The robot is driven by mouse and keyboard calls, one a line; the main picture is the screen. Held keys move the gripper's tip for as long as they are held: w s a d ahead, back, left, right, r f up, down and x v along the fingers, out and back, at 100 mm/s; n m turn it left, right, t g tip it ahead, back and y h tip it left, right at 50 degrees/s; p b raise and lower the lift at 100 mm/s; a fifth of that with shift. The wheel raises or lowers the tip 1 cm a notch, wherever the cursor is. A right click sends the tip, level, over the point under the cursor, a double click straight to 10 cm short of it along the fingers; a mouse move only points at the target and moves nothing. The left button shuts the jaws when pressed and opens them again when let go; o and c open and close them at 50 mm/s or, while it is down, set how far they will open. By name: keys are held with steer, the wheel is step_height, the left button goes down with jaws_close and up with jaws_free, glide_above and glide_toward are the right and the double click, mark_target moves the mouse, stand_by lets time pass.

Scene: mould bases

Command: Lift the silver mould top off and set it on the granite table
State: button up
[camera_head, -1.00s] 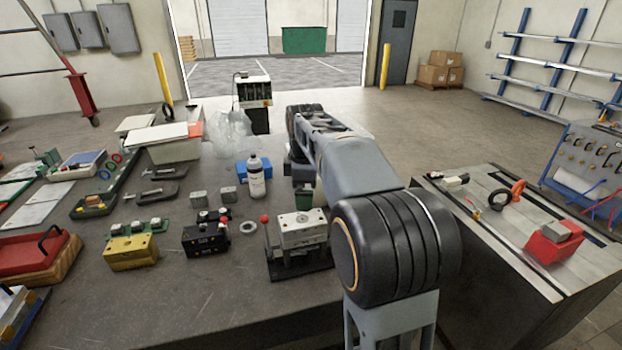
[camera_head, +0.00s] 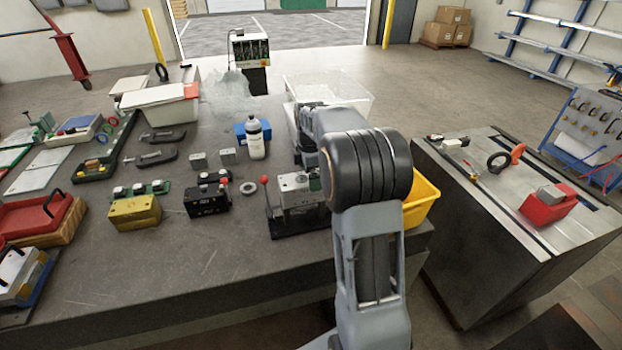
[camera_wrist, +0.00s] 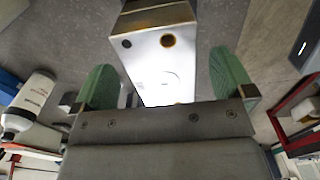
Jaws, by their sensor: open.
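The silver mould (camera_head: 297,184) is a pale metal block on a black base, beside a red-knobbed lever, on the dark grey bench (camera_head: 190,270). My arm hides its right side in the head view. In the wrist view the silver block (camera_wrist: 160,45) shows dark round holes and a bright, glaring face. My gripper (camera_wrist: 167,82) is open, with one green finger on each side of the block's near end. Gaps show beside both fingers, and nothing is held. My gripper is hidden behind my arm in the head view. I cannot tell which surface is the granite table.
A yellow mould (camera_head: 134,212) and a black mould (camera_head: 207,198) stand left of the silver one. A white bottle (camera_head: 256,138) stands behind it. A yellow bin (camera_head: 421,198) is at right. A light-topped table (camera_head: 480,200) holds several tools.

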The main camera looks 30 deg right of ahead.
steer(key=shift+f, duration=1.4)
steer(key=c, duration=1.5)
steer(key=shift+r, duration=0.15)
steer(key=shift+r+p, duration=0.25)
steer(key=shift+p, duration=0.15)
steer(key=shift+r+p, duration=1.35)
steer(key=shift+r, duration=0.4)
steer(key=shift+w, duration=0.1)
